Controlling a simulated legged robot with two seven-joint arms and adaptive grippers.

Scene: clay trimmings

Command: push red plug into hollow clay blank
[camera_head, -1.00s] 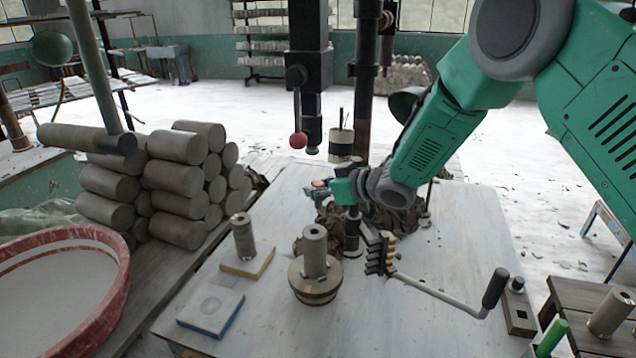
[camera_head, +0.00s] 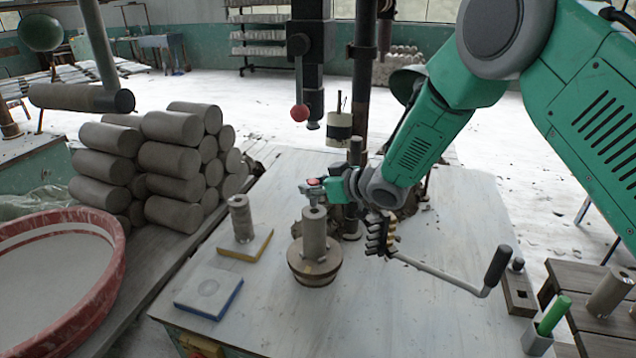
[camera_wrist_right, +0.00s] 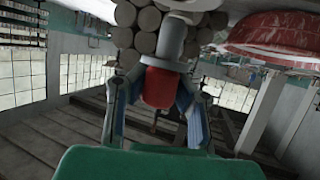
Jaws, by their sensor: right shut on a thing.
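The hollow clay blank (camera_head: 314,236) stands upright on a round wooden holder (camera_head: 315,274) on the table, with a dark hole in its top. My right gripper (camera_head: 313,189) is just above and behind its top in the head view, shut on the red plug (camera_head: 317,181). In the right wrist view the red plug (camera_wrist_right: 160,88) sits between the two fingers (camera_wrist_right: 157,92). A grey cylindrical part with a pale rim (camera_wrist_right: 171,42) lies in line beyond the red; I cannot tell whether it belongs to the plug. My left gripper is out of view.
A second clay piece (camera_head: 240,218) stands on a yellow-edged board (camera_head: 247,246), left of the blank. A blue-edged board (camera_head: 208,294) lies in front. A crank handle (camera_head: 440,272) juts right. Stacked clay cylinders (camera_head: 170,160) and a red-rimmed basin (camera_head: 112,262) are left.

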